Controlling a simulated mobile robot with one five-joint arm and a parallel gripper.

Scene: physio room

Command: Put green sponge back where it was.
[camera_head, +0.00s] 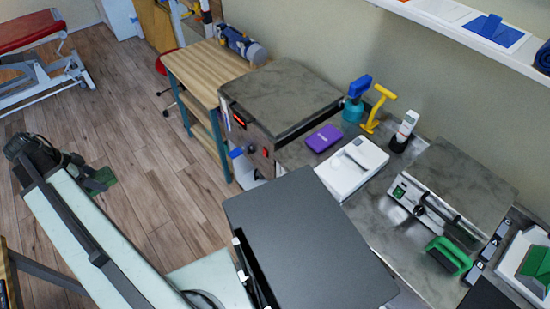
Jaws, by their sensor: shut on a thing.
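My gripper (91,184) is at the left, at the far end of my pale arm, over the wood floor. Its dark jaws are shut on a small green block, which I take to be the green sponge (104,177). The sponge is partly hidden by the gripper, and the exact grip is too small to make out. The sponge is well away from the grey counter (385,232) at the right.
Floor between is clear.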

